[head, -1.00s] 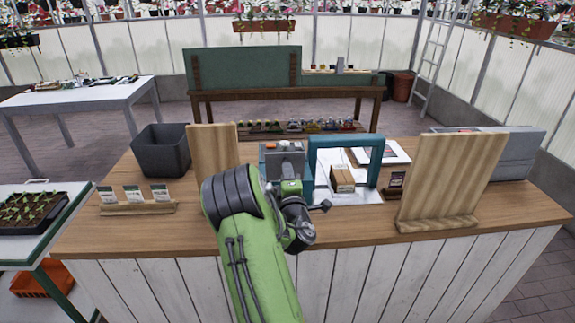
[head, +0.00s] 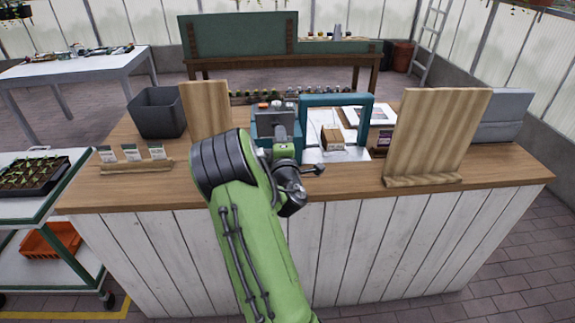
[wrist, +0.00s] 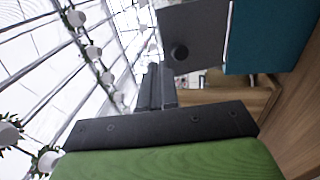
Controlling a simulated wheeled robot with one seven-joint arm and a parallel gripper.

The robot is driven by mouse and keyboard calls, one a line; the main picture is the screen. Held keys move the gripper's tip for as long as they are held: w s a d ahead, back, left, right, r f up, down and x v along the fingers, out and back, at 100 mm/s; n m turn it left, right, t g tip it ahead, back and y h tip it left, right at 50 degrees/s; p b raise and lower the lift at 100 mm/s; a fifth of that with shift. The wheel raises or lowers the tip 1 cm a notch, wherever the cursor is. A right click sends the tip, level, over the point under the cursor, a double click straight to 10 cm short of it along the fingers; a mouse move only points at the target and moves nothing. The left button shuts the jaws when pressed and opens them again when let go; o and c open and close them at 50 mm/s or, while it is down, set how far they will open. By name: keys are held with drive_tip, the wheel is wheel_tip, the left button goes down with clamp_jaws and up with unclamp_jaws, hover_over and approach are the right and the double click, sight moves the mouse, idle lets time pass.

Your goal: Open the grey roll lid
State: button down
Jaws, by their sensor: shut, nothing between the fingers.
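The grey lid (wrist: 195,38) shows in the wrist view as a flat dark grey panel with a round dark knob (wrist: 180,53). It sits beside a teal body (wrist: 268,38). In the head view the teal machine (head: 262,122) stands on the wooden counter, partly hidden by my green arm. My gripper (wrist: 156,82) has its fingers together and empty. In the wrist view its tips lie just left of and below the knob, and I cannot tell whether they touch the lid. In the head view my arm largely hides the gripper.
Right of the machine are a teal frame (head: 337,99) and a small brown box (head: 332,138). Wooden boards stand left (head: 206,108) and right (head: 437,135). A dark bin (head: 158,112) and a seed-packet stand (head: 136,167) are at left. The counter's front edge is mostly bare.

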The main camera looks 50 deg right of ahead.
drive_tip(key=b+v, duration=0.5)
drive_tip(key=v, duration=0.2)
drive_tip(key=shift+a, duration=0.45)
